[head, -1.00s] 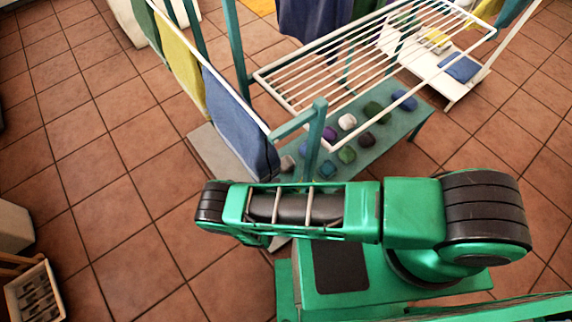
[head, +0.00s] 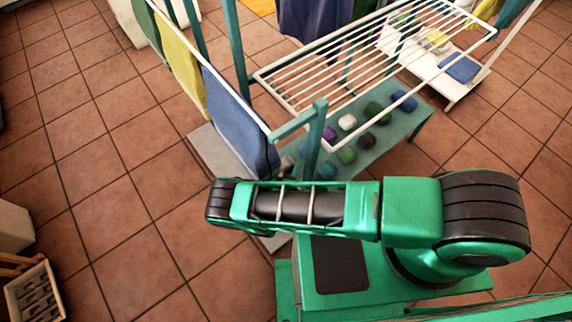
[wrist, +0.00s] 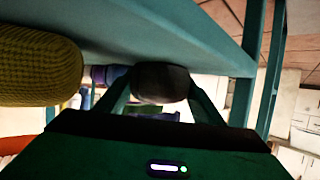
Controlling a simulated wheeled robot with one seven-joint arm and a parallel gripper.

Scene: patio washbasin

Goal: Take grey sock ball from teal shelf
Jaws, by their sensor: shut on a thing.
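In the wrist view, a dark grey sock ball (wrist: 161,80) sits between the two teal fingers of my gripper (wrist: 160,92), which are shut on it. The teal shelf (wrist: 180,28) fills the top of this view, close by the ball. I cannot tell whether they touch. In the head view, the teal shelf (head: 400,138) stands beneath the white drying rack, with several coloured sock balls on it. A greyish ball (head: 287,164) shows partly at its near left end, beside the blue towel. My gripper is hidden behind my arm in the head view.
A teal post (head: 315,140) and the hanging blue towel (head: 238,120) stand close to my arm. The white rack (head: 375,55) covers part of the shelf from above. A mustard, textured rounded thing (wrist: 38,70) is left of my gripper.

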